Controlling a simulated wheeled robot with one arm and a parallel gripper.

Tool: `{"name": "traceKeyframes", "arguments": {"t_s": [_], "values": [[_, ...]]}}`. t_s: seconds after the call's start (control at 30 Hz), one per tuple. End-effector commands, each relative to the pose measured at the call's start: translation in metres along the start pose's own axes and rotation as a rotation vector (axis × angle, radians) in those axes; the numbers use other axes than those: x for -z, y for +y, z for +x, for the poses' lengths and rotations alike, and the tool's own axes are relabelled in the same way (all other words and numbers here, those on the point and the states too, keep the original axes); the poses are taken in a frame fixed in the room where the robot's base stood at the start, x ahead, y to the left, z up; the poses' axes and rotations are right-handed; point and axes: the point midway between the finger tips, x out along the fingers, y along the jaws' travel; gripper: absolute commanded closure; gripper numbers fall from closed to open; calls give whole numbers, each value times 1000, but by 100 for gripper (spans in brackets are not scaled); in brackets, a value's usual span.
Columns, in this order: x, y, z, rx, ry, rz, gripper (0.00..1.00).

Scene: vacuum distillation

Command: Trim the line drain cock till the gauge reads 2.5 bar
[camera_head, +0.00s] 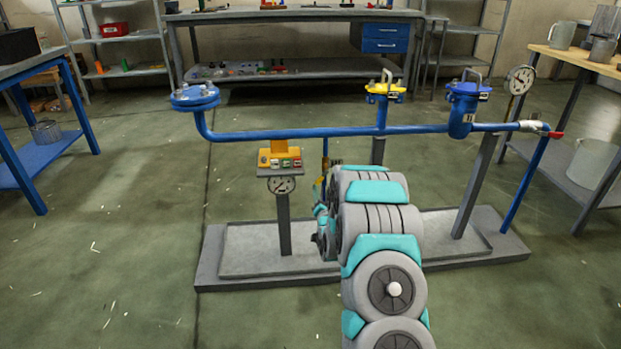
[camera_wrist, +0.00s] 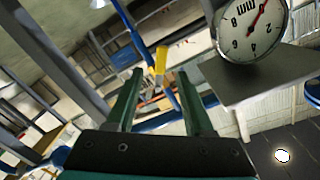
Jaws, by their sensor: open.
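A yellow lever (camera_wrist: 160,62), likely the drain cock's handle, shows between my fingers in the wrist view, beside a thin blue pipe; I cannot tell whether they touch it. My gripper (camera_wrist: 160,76) has its two green fingers apart. In the head view my arm hides most of the gripper and the cock. A round white gauge (camera_wrist: 250,28) with a red needle is tilted at the top right of the wrist view; I cannot read it surely. In the head view one gauge (camera_head: 281,185) sits on a short post and another gauge (camera_head: 519,80) at the pipe's right end.
A blue pipe (camera_head: 285,134) with blue and yellow flanged tops runs across above a grey base (camera_head: 213,262). A red handle (camera_head: 556,134) is at its right end. An orange-topped panel (camera_head: 279,168) stands left of my arm. Workbenches line the sides; the front-left floor is clear.

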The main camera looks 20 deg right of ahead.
Motion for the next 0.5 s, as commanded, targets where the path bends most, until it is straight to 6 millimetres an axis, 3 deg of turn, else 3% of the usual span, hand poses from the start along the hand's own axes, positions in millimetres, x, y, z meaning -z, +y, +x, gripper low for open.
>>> {"name": "traceKeyframes", "arguments": {"t_s": [0.27,0.5], "values": [[6,4,6,18,44,15,48],[5,4,24,16,41,14,48]]}}
